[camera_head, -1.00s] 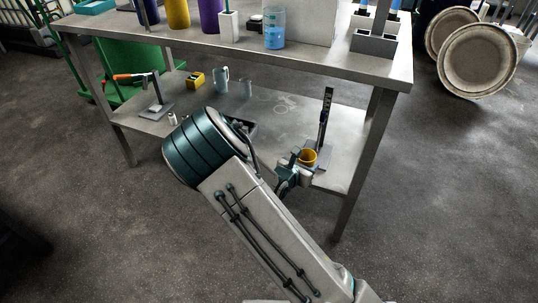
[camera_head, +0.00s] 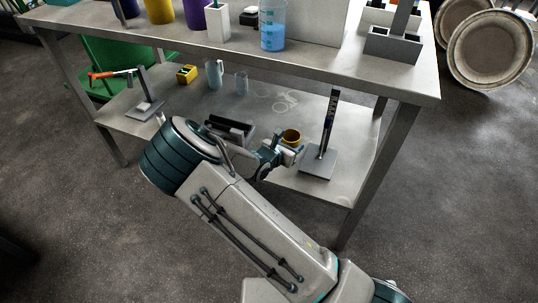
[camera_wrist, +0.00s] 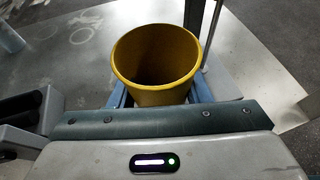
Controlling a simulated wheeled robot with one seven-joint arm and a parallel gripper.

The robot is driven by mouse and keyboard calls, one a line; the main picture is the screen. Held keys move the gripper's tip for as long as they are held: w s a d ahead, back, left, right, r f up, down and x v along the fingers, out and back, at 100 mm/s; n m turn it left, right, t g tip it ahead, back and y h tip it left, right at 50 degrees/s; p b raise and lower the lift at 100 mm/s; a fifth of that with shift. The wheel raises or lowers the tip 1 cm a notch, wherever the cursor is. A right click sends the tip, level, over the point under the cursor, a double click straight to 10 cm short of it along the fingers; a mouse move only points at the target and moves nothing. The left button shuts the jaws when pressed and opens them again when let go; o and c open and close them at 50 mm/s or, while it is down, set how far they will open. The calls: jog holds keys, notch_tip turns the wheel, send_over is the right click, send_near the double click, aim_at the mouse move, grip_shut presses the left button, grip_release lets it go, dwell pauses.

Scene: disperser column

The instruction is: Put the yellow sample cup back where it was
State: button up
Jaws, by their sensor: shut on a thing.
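The yellow sample cup (camera_head: 291,136) is upright and open at the top, and looks empty. My gripper (camera_head: 284,150) is shut on it, just over the front part of the lower shelf (camera_head: 262,103). In the wrist view the cup (camera_wrist: 156,58) fills the upper middle, between the fingers of my gripper (camera_wrist: 158,98). I cannot tell whether the cup's base touches the shelf; it is hidden by the gripper.
A stand with a grey base and upright post (camera_head: 320,162) is just right of the cup. The upper tabletop (camera_head: 330,68) overhangs.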

jog(key=w+a+f, duration=0.1)
jog(key=a, duration=0.1)
jog(key=w+a+f+b, duration=0.1)
jog(key=a+f, duration=0.1)
jog(key=a, duration=0.1)
jog(key=w+a+f+b, duration=0.1)
jog(key=a+f, duration=0.1)
jog(key=shift+w+a, duration=0.2)
jog(key=shift+a, duration=0.05)
jog(key=shift+a+f+b, duration=0.1)
jog(key=shift+f+b, duration=0.8)
jog(key=shift+f, duration=1.1)
jog(key=shift+f, duration=0.2)
jog(key=o, duration=1)
jog(key=shift+r, duration=0.15)
